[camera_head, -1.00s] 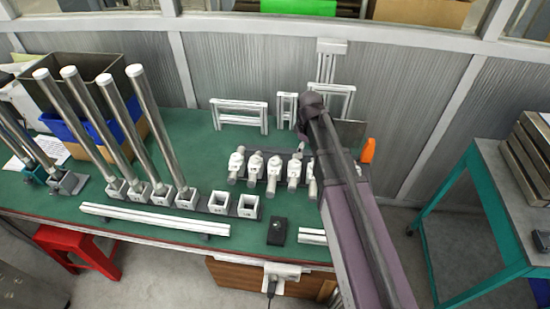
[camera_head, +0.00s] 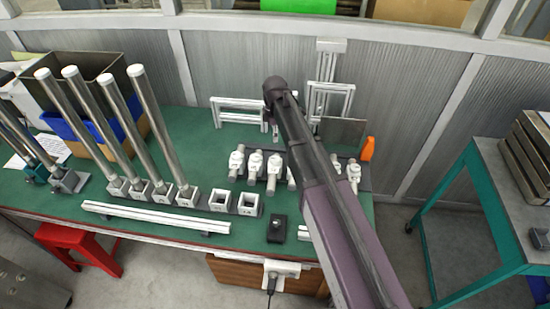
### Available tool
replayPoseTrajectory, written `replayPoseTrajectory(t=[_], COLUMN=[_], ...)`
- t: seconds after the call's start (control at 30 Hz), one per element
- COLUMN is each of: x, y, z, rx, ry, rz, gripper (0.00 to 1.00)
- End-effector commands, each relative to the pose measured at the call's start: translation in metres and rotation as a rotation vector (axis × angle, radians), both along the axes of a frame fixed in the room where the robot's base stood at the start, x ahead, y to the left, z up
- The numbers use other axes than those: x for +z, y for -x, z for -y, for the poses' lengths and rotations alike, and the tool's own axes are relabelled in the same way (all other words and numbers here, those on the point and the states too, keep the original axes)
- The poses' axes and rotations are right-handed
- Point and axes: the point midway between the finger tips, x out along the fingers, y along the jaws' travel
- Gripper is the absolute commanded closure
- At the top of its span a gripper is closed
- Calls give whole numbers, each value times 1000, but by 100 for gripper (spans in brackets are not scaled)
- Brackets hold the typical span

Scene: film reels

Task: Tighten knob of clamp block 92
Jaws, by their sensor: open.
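A row of white clamp-like pieces with rounded knobs stands on a dark base on the green table. They include a far-left piece (camera_head: 237,160), its neighbour (camera_head: 255,163), a third (camera_head: 274,168) and one at the right end (camera_head: 353,173). My arm hides part of the row. No number is readable, so I cannot tell which is clamp block 92, or how tight any knob is. My gripper (camera_head: 276,131) shows only as a small part below my wrist, open, above and behind the third piece. It appears apart from the pieces.
Tall metal tubes (camera_head: 152,125) stand in square sockets at left, beside empty sockets (camera_head: 219,200). A white rail (camera_head: 155,216) lies along the front. White frames (camera_head: 238,110) and a grey panel (camera_head: 341,133) stand at the back. An orange bottle (camera_head: 368,149) is at right.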

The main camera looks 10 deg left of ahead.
Motion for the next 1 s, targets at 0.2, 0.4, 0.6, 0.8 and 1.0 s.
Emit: replayPoseTrajectory(t=[0.2, 0.4, 0.6, 0.8, 1.0], x=[-9, -23, -38, -53, -68], y=[0, 0, 0, 0, 0], z=[0, 0, 0, 0, 0], rx=[-1, -1, -1, -1, -1], ry=[0, 0, 0, 0, 0], rz=[0, 0, 0, 0, 0], gripper=[7, 7, 7, 7, 7])
